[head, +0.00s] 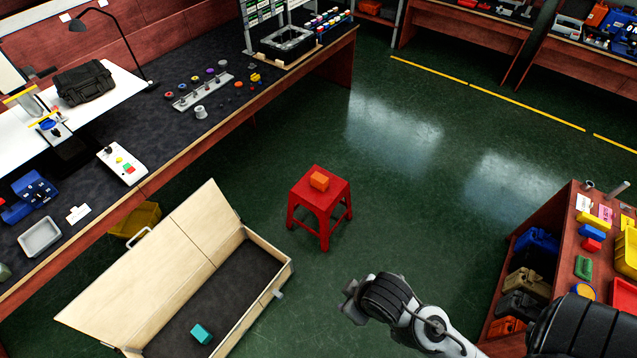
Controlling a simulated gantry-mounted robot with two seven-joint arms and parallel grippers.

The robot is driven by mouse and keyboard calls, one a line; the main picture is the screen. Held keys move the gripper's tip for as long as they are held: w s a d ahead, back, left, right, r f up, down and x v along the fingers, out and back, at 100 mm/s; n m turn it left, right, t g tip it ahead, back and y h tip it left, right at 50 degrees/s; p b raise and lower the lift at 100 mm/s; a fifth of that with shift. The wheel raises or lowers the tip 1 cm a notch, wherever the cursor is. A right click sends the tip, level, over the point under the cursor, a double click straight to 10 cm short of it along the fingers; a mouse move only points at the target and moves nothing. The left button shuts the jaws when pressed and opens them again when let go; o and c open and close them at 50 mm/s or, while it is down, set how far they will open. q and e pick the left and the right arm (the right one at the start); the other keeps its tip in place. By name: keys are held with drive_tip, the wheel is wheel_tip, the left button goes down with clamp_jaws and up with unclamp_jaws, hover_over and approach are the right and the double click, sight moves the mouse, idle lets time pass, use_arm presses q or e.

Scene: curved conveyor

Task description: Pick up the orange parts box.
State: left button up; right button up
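A small orange box (319,181) rests on the seat of a red stool (328,199) in the middle of the head view. It stands apart from my arm. Part of my arm, with white and black links, comes in at the lower right. The grey end of that arm (352,301) is to the right of and below the stool. My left gripper is not in view.
An open wooden crate (262,317) with a teal block (201,333) lies left of the stool. A long workbench (232,122) runs along the left. A red-brown shelf unit (571,215) with bins stands at right. Green floor (420,215) is clear between.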

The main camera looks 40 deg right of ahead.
idle(0.4)
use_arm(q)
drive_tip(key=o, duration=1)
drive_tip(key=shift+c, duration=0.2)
